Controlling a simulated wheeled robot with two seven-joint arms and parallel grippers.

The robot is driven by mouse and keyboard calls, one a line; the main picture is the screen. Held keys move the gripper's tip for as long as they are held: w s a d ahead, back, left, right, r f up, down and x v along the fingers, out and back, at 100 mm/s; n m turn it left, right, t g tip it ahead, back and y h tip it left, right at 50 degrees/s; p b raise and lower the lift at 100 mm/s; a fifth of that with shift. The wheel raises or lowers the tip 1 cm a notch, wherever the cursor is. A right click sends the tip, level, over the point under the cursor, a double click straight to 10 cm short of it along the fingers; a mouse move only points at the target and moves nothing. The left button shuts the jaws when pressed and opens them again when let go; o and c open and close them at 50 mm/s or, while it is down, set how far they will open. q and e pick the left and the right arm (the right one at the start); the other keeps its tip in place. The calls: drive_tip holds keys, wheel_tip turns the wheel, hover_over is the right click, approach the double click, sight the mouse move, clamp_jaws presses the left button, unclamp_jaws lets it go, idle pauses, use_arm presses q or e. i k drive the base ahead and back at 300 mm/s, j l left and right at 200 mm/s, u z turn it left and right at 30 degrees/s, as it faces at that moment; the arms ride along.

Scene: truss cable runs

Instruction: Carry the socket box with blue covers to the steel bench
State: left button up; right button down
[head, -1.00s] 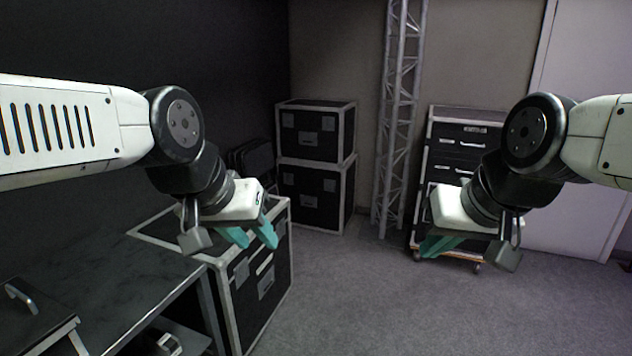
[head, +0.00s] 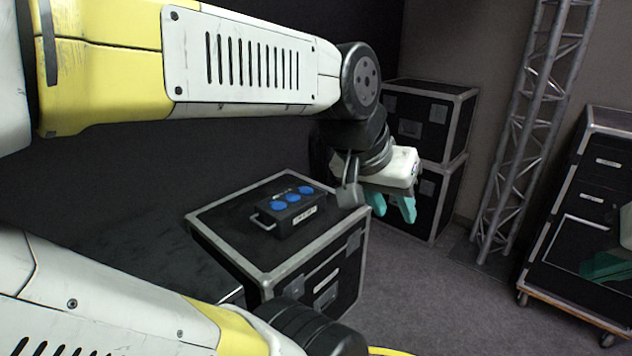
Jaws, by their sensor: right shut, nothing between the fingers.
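The socket box (head: 297,212) is black with three round blue covers on top and a handle at its left end. It sits upright on a black flight case with metal edges (head: 268,262). My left gripper (head: 391,206) is in the air to the right of the box, apart from it, with its teal fingers spread and empty. My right gripper (head: 608,266) is at the right edge, partly cut off, shut and holding nothing. A dark bench top (head: 150,262) shows partly behind my lower arm link; I cannot tell whether it is the steel bench.
Two stacked flight cases (head: 430,120) stand behind my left gripper. A truss tower (head: 522,130) rises to their right. A wheeled drawer case (head: 578,220) stands at the right. Grey floor (head: 440,300) is open between the cases.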

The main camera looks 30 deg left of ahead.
sight(286, 212)
drive_tip(key=i+u, duration=0.35)
drive_tip(key=i+l+u, duration=0.1)
drive_tip(key=i+u, duration=0.4)
drive_tip(key=u, duration=0.25)
drive_tip(key=i+j+u, duration=0.1)
drive_tip(key=u, duration=0.35)
drive_tip(key=i+u, duration=0.15)
drive_tip(key=u, duration=0.25)
drive_tip(key=i+l+u, duration=0.1)
drive_tip(key=u, duration=0.35)
drive_tip(key=i+l+u, duration=0.15)
drive_tip(key=u, duration=0.2)
drive_tip(key=i, duration=0.1)
